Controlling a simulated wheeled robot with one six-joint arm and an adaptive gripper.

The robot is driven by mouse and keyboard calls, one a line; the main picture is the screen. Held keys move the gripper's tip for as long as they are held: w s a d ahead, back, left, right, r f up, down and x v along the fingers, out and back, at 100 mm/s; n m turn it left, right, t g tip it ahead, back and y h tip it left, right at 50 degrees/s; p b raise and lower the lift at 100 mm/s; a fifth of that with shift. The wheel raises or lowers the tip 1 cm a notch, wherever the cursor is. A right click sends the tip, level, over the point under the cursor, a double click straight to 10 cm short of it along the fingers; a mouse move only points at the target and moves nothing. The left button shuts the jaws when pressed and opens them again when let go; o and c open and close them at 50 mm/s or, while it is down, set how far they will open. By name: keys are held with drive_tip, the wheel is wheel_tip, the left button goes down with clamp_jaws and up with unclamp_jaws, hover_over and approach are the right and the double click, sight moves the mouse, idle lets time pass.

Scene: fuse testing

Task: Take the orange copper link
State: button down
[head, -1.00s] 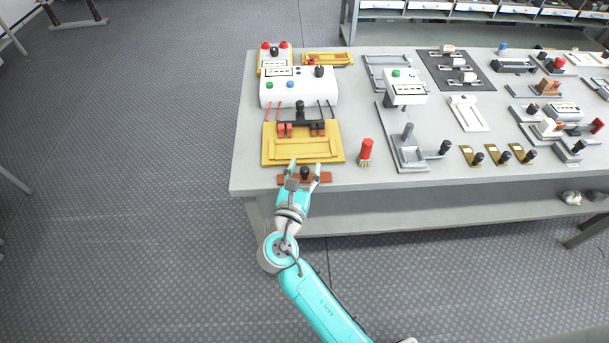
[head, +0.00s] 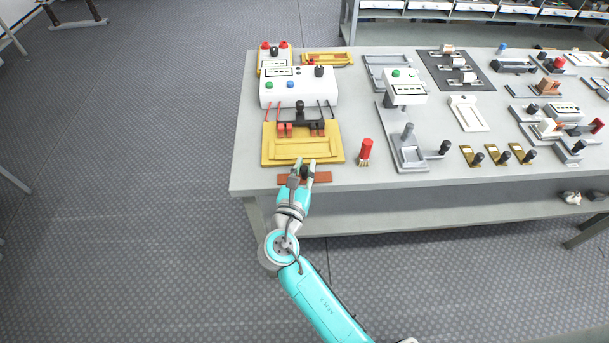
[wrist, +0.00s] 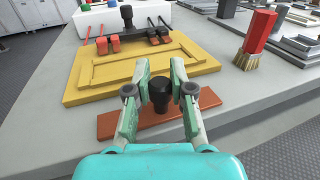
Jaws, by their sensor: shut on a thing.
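The orange copper link (head: 322,178) is a flat orange-brown bar with a black knob in its middle. It lies at the front edge of the table, just in front of the yellow tray. It also shows in the wrist view (wrist: 112,124). My gripper (head: 305,168) is shut on the link's black knob (wrist: 161,95), with one finger on each side of it. The fingers hide part of the bar's middle. The bar appears to rest on the table top.
The yellow tray (head: 270,157) lies right behind the link. A red-handled brush (head: 366,150) stands to the right. A grey fixture (head: 408,160) and several brass pieces with black knobs (head: 470,153) lie further right. A white instrument box (head: 298,92) stands behind the tray.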

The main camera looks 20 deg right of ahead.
sight(305, 168)
drive_tip(key=shift+r, duration=5.05)
